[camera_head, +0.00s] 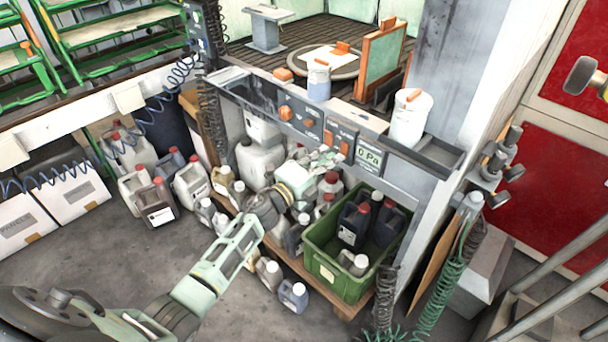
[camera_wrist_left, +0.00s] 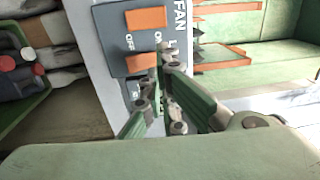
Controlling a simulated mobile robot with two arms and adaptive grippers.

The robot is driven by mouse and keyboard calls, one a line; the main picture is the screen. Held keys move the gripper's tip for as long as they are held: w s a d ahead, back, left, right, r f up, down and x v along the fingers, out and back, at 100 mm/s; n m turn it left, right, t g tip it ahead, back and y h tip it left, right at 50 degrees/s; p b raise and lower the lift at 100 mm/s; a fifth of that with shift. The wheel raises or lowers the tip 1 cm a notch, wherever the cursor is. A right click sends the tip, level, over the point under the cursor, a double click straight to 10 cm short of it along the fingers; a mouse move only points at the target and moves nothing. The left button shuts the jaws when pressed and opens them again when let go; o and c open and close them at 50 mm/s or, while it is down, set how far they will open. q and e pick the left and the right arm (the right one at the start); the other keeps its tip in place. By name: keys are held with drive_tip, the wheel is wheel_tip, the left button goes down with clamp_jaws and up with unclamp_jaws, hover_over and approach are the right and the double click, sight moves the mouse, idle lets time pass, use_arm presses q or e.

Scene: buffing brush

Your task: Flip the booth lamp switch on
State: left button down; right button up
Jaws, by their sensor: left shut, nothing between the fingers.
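The control panel (camera_head: 315,130) on the booth's front edge carries orange knobs and two orange rocker switches (camera_head: 330,138). In the left wrist view, one orange rocker (camera_wrist_left: 146,20) sits by the word FAN. The other rocker (camera_wrist_left: 140,62) sits by a label starting with L, mostly hidden by my fingers, so it appears to be the lamp switch. ON and OFF are printed between them. My left gripper (camera_head: 330,157) is shut and empty, its fingertips (camera_wrist_left: 163,75) close beside this second rocker; contact and the rocker's tilt cannot be told. My right gripper is out of view.
A pressure display (camera_head: 369,156) reading 0 Pa is right of the switches. A white tub (camera_head: 410,118) and a blue-white container (camera_head: 318,82) stand on the ledge above. Below are a green crate (camera_head: 340,275) and several jugs (camera_head: 192,183). Open floor lies at front left.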

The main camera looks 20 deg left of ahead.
use_arm(q)
drive_tip(key=shift+r+v, duration=1.05)
drive_tip(key=shift+v, duration=3.8)
drive_tip(key=s+a+f+n+g+y, duration=0.2)
drive_tip(key=s+f+n, duration=0.15)
drive_tip(key=f, duration=0.85)
drive_tip(key=s+a+f+n+g+y, duration=0.25)
drive_tip(key=f+n, duration=0.25)
drive_tip(key=f, duration=0.6)
drive_tip(key=s+f+n+g+y, duration=0.2)
drive_tip(key=s+f+n+g, duration=0.15)
drive_tip(key=s+f, duration=1)
drive_tip(key=s+d+f+n+g, duration=0.2)
drive_tip(key=s+f, duration=0.4)
drive_tip(key=s, duration=0.5)
drive_tip(key=s+d+f+n+g, duration=0.2)
drive_tip(key=s+f, duration=0.4)
drive_tip(key=s, duration=0.5)
drive_tip(key=s+d+f+n+g, duration=0.1)
drive_tip(key=s+f+n+g, duration=0.2)
drive_tip(key=s+f, duration=0.4)
drive_tip(key=s+g, duration=0.1)
drive_tip(key=s, duration=0.3)
drive_tip(key=shift+d+n+g, duration=0.3)
drive_tip(key=shift+d, duration=0.1)
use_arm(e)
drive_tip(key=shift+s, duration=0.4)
use_arm(q)
drive_tip(key=shift+f, duration=0.1)
